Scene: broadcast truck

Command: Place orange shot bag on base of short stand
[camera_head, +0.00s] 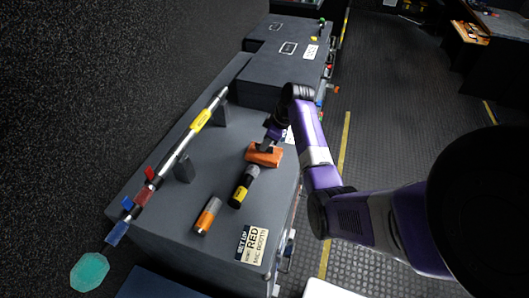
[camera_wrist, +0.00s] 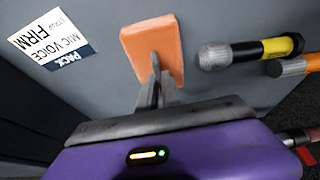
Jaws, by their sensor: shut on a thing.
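The orange shot bag (camera_head: 264,157) is a flat orange block at the grey case's top, near its right edge. It also shows in the wrist view (camera_wrist: 140,48). My gripper (camera_head: 267,146) reaches it from above and is shut on it; the fingers (camera_wrist: 155,68) pinch it near its middle. I cannot tell whether the bag touches the case top or hangs just above it. No short stand is clearly recognisable. A teal disc (camera_head: 89,272) shows at the lower left, beyond the end of a long pole; I cannot tell whether it is a stand base.
A black-and-yellow microphone (camera_head: 244,187) and an orange-and-black one (camera_head: 208,216) lie near the bag on the grey case (camera_head: 170,220). The pole (camera_head: 190,135) with yellow, red and blue bands lies on dark supports to the left. More cases stand behind; the aisle floor (camera_head: 390,130) is clear.

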